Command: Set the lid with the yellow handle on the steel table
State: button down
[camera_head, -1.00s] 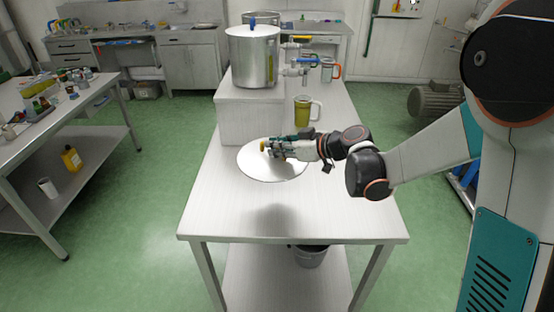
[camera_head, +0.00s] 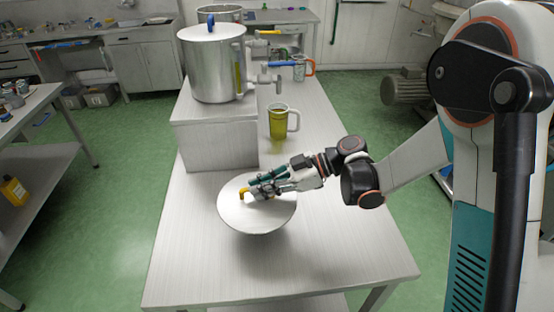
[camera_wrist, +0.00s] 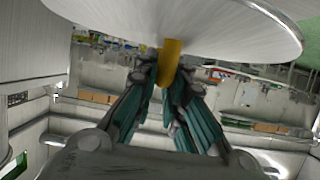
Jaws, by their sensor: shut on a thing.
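The lid (camera_head: 262,217) is a round steel disc with a yellow handle (camera_head: 243,194). My gripper (camera_head: 256,191) is shut on the yellow handle. In the head view the lid is over the steel table (camera_head: 340,225), in front of the block that bears the pot, and looks slightly tilted. A shadow lies on the table by its lower edge; whether the rim touches the table I cannot tell. In the wrist view the fingers (camera_wrist: 168,85) close around the yellow handle (camera_wrist: 169,60), and the lid's disc (camera_wrist: 200,22) fills the top.
A large steel pot (camera_head: 211,75) with a blue-handled lid (camera_head: 210,30) stands on a steel block (camera_head: 215,145) at the table's back left. A jug of yellow-green liquid (camera_head: 279,124) stands behind my gripper. An orange-handled mug (camera_head: 300,68) is farther back. The table's front is clear.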

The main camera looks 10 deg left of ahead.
aim_at(264, 205)
jog(key=shift+d+f, duration=0.1)
jog(key=shift+f, duration=0.25)
jog(key=shift+f+b, duration=1.95)
jog(key=shift+f, duration=1.3)
jog(key=shift+f+b, duration=0.5)
jog(key=shift+f, duration=0.1)
jog(key=c, duration=1.6)
grip_release()
jog(key=shift+d, duration=0.1)
